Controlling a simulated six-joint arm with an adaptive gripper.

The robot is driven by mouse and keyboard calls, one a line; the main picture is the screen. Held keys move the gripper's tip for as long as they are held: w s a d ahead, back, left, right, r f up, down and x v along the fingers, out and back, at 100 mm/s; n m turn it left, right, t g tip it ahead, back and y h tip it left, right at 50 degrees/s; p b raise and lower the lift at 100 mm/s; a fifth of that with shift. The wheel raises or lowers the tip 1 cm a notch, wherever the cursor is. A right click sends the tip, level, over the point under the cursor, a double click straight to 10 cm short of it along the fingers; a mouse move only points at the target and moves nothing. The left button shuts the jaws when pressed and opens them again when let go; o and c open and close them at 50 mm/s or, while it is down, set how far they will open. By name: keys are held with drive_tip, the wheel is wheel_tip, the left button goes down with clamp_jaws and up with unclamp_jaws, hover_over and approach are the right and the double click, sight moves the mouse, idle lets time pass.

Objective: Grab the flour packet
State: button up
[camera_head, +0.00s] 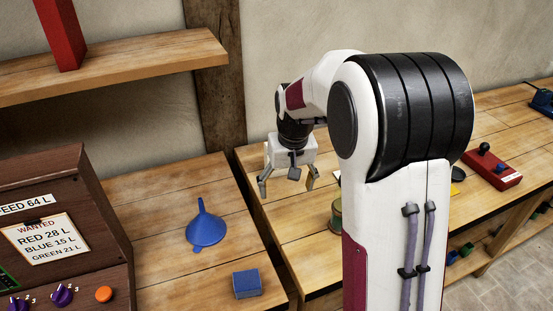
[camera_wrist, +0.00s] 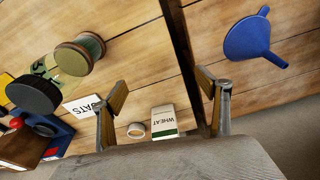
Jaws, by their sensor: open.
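I cannot make out a packet marked flour in either view. In the wrist view, a white item with a green band, lettered WHEAT (camera_wrist: 164,122), shows between the fingers near the bottom. A white item lettered with what looks like OATS (camera_wrist: 80,106) lies left of the left finger, which partly covers it. My gripper (camera_head: 287,187) is open and empty above the wooden table, near the wall. Its spread fingers also show in the wrist view (camera_wrist: 163,92). My arm hides part of the table in the head view.
A blue funnel (camera_head: 206,227) and a blue block (camera_head: 247,284) rest on the left table, beside a brown control panel (camera_head: 60,215). A red control box (camera_head: 492,170) sits right.

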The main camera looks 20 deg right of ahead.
drive_tip(key=t, duration=0.1)
approach(276, 172)
drive_tip(key=s+f, duration=0.1)
drive_tip(key=s, duration=0.1)
drive_tip(key=s+f, duration=0.2)
drive_tip(key=shift+s+f, duration=0.15)
drive_tip(key=shift+s, duration=0.05)
drive_tip(key=w, duration=0.3)
drive_tip(key=shift+w+d+r+t, duration=0.2)
drive_tip(key=shift+d+r+t, duration=0.1)
drive_tip(key=shift+d+r, duration=0.05)
drive_tip(key=shift+n+t, duration=0.3)
drive_tip(key=shift+t, duration=0.3)
drive_tip(key=w+r, duration=0.2)
drive_tip(key=w, duration=0.1)
drive_tip(key=shift+d+r, duration=0.3)
drive_tip(key=shift+r, duration=0.1)
drive_tip(key=shift+x, duration=1.3)
drive_tip(key=shift+f, duration=0.1)
drive_tip(key=shift+x, duration=2.5)
